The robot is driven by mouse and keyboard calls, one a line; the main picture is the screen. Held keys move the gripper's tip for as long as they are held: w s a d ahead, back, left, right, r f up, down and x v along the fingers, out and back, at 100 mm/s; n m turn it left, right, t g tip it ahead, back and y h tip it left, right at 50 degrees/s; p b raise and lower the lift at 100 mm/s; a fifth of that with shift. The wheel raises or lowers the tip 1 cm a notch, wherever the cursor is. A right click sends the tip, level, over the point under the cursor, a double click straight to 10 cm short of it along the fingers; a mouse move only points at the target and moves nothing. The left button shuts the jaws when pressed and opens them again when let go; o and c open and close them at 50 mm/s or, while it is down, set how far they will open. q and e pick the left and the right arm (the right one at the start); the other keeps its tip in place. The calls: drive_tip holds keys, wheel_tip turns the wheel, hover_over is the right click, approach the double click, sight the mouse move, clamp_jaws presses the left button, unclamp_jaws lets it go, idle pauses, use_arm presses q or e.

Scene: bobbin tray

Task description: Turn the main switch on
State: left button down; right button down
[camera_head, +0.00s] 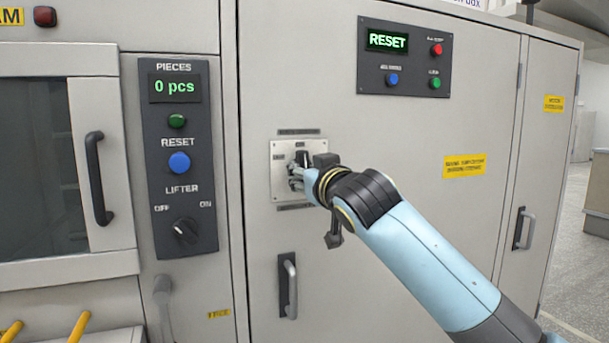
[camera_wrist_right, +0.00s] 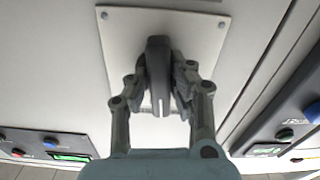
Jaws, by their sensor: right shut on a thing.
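The main switch is a dark rotary handle (camera_wrist_right: 158,75) on a pale square plate (camera_head: 284,190) with screws at its corners, set in the grey cabinet door. My right gripper (camera_head: 297,177) is at the plate, and its arm comes in from the lower right. In the right wrist view, the two fingers of the gripper (camera_wrist_right: 158,92) are closed on the sides of the dark handle. In the head view the fingers partly hide the handle, so its exact angle against the plate's labels is hard to read. My left gripper is in neither view.
A dark panel (camera_head: 405,104) with a green RESET display and several buttons is above right. Left is a panel (camera_head: 200,135) with a "0 pcs" display, buttons and a lifter knob (camera_head: 186,231). A door handle (camera_head: 288,286) is below the switch plate.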

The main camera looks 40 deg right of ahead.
drive_tip(key=shift+f+m, duration=0.1)
drive_tip(key=shift+m, duration=0.5)
drive_tip(key=c, duration=1.2)
unclamp_jaws()
drive_tip(key=shift+s, duration=0.1)
drive_tip(key=v, duration=1.1)
drive_tip(key=shift+s+a, duration=0.2)
drive_tip(key=shift+s, duration=0.2)
